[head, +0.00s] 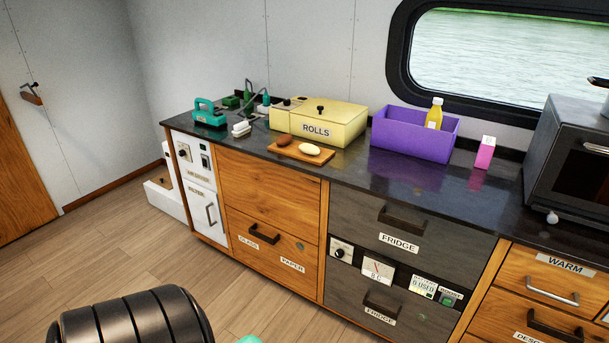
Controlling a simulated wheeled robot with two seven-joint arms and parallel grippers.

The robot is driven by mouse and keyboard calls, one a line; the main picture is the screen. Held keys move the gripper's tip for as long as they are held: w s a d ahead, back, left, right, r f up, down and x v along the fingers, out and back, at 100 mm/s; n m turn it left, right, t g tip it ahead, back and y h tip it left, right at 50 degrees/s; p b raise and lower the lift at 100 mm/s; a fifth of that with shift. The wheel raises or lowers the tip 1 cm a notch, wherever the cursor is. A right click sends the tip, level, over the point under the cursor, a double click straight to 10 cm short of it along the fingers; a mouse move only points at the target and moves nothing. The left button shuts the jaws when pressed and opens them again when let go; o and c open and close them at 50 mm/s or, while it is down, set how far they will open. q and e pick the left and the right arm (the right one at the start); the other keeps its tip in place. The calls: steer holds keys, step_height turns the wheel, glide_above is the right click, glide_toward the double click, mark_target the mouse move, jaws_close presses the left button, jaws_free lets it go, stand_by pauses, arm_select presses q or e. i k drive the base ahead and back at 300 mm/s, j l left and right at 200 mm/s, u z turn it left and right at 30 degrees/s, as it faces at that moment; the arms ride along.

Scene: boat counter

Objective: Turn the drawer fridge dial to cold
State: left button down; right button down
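The drawer fridge is a pair of dark grey wood drawers labelled FRIDGE, an upper one (350,212) and a lower one (345,293), both shut. Between them runs a control strip. The dial (341,253) is a small dark knob on a white plate at the strip's left end; its pointer setting is too small to read. A white gauge (377,270) sits to its right. Further right are a small label plate (423,285) and a green button (446,299). Neither gripper shows; a black ribbed part of my own body fills the bottom left.
Wooden drawers flank the fridge. Floor (130,275) at left is clear.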

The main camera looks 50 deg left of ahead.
mark_target(339, 253)
steer(key=u, duration=1.35)
